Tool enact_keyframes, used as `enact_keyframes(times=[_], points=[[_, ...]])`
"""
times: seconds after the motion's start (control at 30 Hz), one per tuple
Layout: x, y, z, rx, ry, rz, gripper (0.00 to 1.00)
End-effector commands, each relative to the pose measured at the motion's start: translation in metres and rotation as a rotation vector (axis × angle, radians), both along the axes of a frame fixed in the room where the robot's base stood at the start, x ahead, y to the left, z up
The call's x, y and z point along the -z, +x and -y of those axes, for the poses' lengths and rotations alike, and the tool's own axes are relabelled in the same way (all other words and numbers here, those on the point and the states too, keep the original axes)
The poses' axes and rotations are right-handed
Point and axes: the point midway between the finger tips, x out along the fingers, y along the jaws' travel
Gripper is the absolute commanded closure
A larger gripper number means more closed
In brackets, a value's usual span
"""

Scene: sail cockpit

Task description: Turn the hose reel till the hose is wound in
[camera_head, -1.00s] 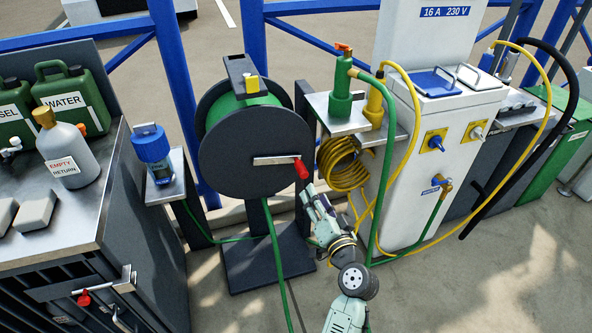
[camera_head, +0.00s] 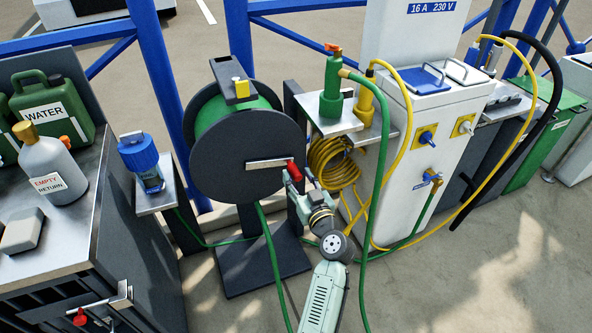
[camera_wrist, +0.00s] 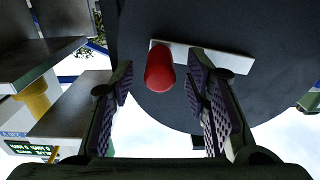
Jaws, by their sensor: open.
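The hose reel (camera_head: 237,160) is a dark drum with green hose wound on it, on a dark stand. Its metal crank arm (camera_head: 266,163) points right and ends in a red handle (camera_head: 294,171). Green hose (camera_head: 268,235) hangs from the reel to the ground. My gripper (camera_head: 300,180) is at the red handle. In the wrist view, the red handle (camera_wrist: 160,71) lies between the two open, padded fingers, near their tips, with gaps on both sides. The crank arm also shows behind it (camera_wrist: 215,57). The fingertips are partly hidden in the head view.
A shelf (camera_head: 325,125) with a green and a yellow fitting stands right of the reel, with a coiled yellow hose (camera_head: 335,160) below. A blue-capped bottle (camera_head: 140,160) stands left. The white service pedestal (camera_head: 405,165) is further right.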

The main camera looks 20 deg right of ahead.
Motion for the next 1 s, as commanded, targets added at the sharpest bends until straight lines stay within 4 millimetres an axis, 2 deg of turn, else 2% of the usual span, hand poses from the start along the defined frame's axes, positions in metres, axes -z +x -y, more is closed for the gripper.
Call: enact_keyframes(times=[0.2,0.5,1.0], points=[[-0.001,0.019,-0.001,0.000,0.000,0.000,0.57],[0.001,0.020,-0.001,0.000,0.000,-0.001,0.58],[0.000,0.020,-0.001,0.000,0.001,-0.001,0.91]])
